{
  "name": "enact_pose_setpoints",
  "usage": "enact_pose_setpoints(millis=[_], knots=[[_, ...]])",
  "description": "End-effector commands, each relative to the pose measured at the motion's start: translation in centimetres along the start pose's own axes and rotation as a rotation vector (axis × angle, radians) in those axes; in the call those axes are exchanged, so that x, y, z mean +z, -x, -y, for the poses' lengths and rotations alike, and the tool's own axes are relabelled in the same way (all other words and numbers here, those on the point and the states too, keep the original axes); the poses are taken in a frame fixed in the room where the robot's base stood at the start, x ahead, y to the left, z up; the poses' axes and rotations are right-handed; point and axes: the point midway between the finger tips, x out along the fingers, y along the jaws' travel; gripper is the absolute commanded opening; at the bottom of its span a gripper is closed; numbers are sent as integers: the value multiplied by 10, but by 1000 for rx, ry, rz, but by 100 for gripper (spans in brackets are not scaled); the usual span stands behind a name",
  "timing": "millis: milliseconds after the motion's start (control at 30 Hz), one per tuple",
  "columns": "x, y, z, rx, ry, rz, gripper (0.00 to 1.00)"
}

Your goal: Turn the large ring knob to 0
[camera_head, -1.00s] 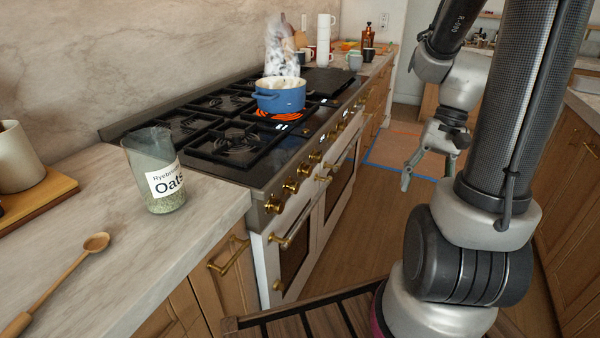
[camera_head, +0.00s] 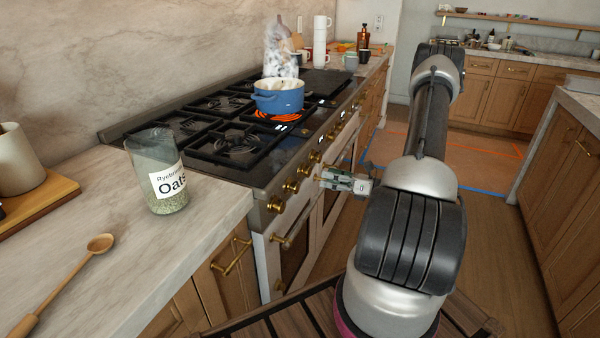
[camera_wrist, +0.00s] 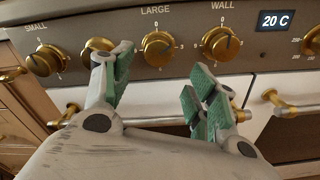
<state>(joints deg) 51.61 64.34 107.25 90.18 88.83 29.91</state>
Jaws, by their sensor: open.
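The knob under the word LARGE (camera_wrist: 158,48) is a round brass knob on the steel range front, in the upper middle of the wrist view. A 0 is printed above it; its exact pointer angle is hard to tell. My gripper (camera_wrist: 160,78) is open, with green-padded fingers below and to either side of this knob, apart from it and holding nothing. In the head view my gripper (camera_head: 325,180) is in front of the range's knob row, pointing left towards it. Which knob there is the LARGE one cannot be told.
Beside it are the SMALL knob (camera_wrist: 44,60), a knob partly behind my left finger (camera_wrist: 97,48), and the WALL knob (camera_wrist: 220,42). A display (camera_wrist: 276,20) reads 20 C. Brass oven handles (camera_wrist: 292,107) stick out below. A blue pot (camera_head: 278,97) stands on a glowing burner.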

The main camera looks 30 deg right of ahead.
Motion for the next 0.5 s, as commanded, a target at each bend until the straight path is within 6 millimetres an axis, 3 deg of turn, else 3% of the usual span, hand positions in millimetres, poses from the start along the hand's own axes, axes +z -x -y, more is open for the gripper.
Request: enact_pose_setpoints(millis=[167, 500], knots=[[5, -13, -2, 7, -52, 21, 58], [6, -68, -3, 8, -49, 19, 58]])
